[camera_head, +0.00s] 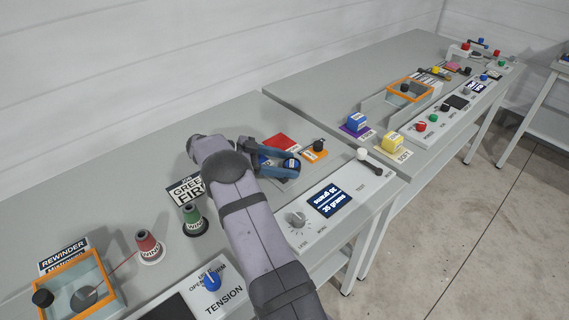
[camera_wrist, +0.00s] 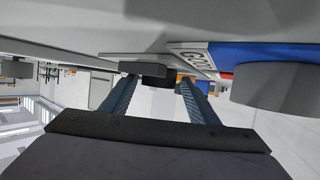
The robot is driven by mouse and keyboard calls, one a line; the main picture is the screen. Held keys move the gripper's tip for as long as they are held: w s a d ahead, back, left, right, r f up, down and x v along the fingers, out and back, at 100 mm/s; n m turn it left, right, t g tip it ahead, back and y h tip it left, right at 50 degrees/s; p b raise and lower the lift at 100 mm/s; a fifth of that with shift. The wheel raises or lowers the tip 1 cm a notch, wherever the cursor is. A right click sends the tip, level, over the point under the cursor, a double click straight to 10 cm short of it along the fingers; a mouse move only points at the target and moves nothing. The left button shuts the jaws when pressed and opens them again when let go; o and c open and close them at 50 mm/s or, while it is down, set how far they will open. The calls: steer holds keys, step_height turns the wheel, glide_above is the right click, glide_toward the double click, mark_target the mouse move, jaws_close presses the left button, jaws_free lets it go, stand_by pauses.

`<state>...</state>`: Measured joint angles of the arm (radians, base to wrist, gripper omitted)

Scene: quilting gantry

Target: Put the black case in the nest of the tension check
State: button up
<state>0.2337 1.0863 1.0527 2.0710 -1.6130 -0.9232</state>
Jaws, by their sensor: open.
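My gripper (camera_head: 280,157) is low over the table beside the tension unit, with its blue fingers pointing right. In the wrist view, the open fingers (camera_wrist: 158,82) reach forward, and a small dark block (camera_wrist: 145,70) shows at their far ends. It looks like the black case, but I cannot tell whether the fingers touch it. In the head view, my arm and fingers crowd that spot, and I cannot surely pick out the case. The tension check panel has a lit display (camera_head: 330,201) reading 35 grams and a knob (camera_head: 296,219). I cannot make out its nest.
Red (camera_head: 149,246) and green (camera_head: 194,221) spools stand at left. A white-knobbed lever (camera_head: 363,155) stands at right. Blue (camera_head: 357,122) and yellow (camera_head: 393,141) blocks sit beyond.

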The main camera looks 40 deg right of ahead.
steer(key=shift+s+f, duration=0.15)
steer(key=v, duration=0.6)
steer(key=b+v, duration=0.1)
steer(key=v, duration=0.5)
steer(key=shift+r, duration=0.3)
